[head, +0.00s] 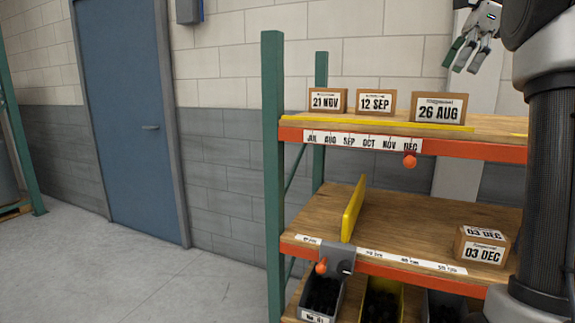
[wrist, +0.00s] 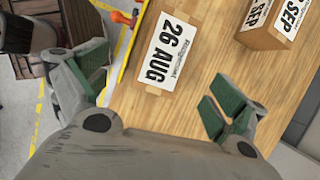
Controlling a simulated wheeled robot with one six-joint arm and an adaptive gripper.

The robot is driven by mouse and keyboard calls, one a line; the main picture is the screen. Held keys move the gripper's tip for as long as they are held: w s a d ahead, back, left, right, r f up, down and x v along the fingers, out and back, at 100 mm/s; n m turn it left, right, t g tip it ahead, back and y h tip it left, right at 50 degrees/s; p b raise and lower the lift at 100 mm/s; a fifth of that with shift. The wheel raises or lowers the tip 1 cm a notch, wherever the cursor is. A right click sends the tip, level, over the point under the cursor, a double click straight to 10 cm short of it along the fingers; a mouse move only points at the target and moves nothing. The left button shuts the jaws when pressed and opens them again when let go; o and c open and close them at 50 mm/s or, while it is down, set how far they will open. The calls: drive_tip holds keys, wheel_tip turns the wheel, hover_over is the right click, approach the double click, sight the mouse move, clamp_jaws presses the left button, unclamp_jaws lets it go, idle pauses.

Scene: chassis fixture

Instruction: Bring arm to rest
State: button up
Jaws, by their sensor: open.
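My gripper (head: 467,53) is at the upper right of the head view, raised above the top shelf and apart from the boxes. In the wrist view my gripper (wrist: 160,92) is open, its green-padded fingers wide apart with nothing between them. The box labelled 26 AUG (head: 438,107) stands on the top shelf (head: 490,124). It also shows in the wrist view (wrist: 165,50), beyond the fingers. The 12 SEP box (head: 375,101) and 21 NOV box (head: 327,99) stand to its left in the head view. Part of my arm covers the right side of the head view.
A yellow divider (head: 352,210) stands on the lower shelf (head: 400,222), with a 03 DEC box (head: 482,247) at right. Floor (head: 130,270) at left is clear before the blue door (head: 125,120).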

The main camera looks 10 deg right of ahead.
drive_tip(key=s+a+f+n+t+h, duration=0.1)
drive_tip(key=s+a+f+n+h, duration=0.1)
drive_tip(key=s+a+f+n, duration=0.65)
drive_tip(key=s+a+f+n+h, duration=0.1)
drive_tip(key=s+f+n, duration=0.6)
drive_tip(key=f, duration=0.3)
drive_tip(key=s+a+f+n+t, duration=0.1)
drive_tip(key=s+f+n, duration=0.6)
drive_tip(key=f, duration=0.3)
drive_tip(key=shift+s+a+f+h, duration=0.15)
drive_tip(key=shift+s+a+h, duration=0.2)
drive_tip(key=shift+s, duration=0.3)
